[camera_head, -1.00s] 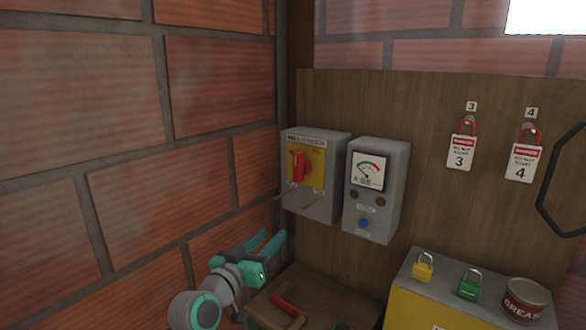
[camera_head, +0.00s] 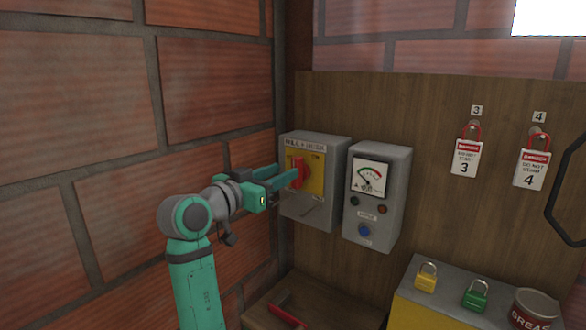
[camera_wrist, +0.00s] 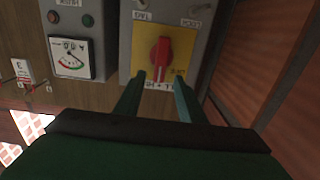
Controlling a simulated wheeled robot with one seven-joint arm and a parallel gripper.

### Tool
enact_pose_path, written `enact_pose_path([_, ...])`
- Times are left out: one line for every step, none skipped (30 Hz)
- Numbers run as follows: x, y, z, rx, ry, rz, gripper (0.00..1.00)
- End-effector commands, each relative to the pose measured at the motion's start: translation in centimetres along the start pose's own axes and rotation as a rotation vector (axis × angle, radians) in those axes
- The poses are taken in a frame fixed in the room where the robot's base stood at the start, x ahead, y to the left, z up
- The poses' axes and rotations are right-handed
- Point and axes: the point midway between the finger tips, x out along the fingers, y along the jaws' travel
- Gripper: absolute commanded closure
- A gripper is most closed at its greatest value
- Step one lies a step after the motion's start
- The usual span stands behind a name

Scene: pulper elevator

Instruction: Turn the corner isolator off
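The corner isolator is a grey wall box (camera_head: 331,200) with a yellow plate (camera_head: 316,176) and a red rotary handle (camera_head: 299,170). In the head view a label above the plate starts with "MILL". In the wrist view, seen upside down, the red handle (camera_wrist: 160,55) stands about vertical on the yellow plate (camera_wrist: 182,50). My gripper (camera_head: 289,174) is open and reaches the front of the handle from the left. In the wrist view its fingertips (camera_wrist: 159,79) sit apart, just short of or beside the handle's near end; contact is unclear.
A grey meter box (camera_head: 375,213) with lamps and a blue button stands close right of the isolator. Tags 3 (camera_head: 467,160) and 4 (camera_head: 532,168) hang further right. Padlocks and a grease tin (camera_head: 533,307) stand on a yellow cabinet. A brick wall closes the left side.

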Motion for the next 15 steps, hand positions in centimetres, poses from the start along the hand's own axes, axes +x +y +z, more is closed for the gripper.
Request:
enact_pose_path([1.0, 0.1, -0.1, -0.001, 0.000, 0.002, 0.64])
enact_pose_path([1.4, 0.1, -0.1, -0.002, 0.001, 0.002, 0.64])
enact_pose_path([2.0, 0.0, -0.1, -0.002, 0.000, 0.002, 0.64])
enact_pose_path([2.4, 0.0, 0.0, -0.002, 0.000, 0.001, 0.64])
enact_pose_path([2.8, -0.1, 0.0, -0.002, 0.000, 0.000, 0.64])
enact_pose_path([3.3, -0.1, -0.1, -0.002, 0.001, 0.000, 0.64])
enact_pose_path([3.7, 0.0, 0.0, -0.001, 0.001, 0.001, 0.64])
enact_pose_path([4.0, 0.1, 0.0, -0.002, 0.000, 0.002, 0.64])
enact_pose_path([4.4, 0.1, 0.0, -0.001, 0.000, 0.003, 0.64])
enact_pose_path([4.6, 0.2, 0.0, -0.001, 0.000, 0.004, 0.64])
enact_pose_path([4.8, 0.3, 0.0, 0.000, 0.001, 0.005, 0.64])
enact_pose_path([5.0, 0.3, -0.1, 0.000, 0.001, 0.004, 0.64])
enact_pose_path([5.1, 0.3, -0.1, 0.000, 0.002, 0.004, 0.64])
enact_pose_path([5.2, 0.3, -0.1, 0.000, 0.001, 0.005, 0.64])
enact_pose_path([5.3, 0.3, 0.0, 0.000, 0.001, 0.005, 0.64])
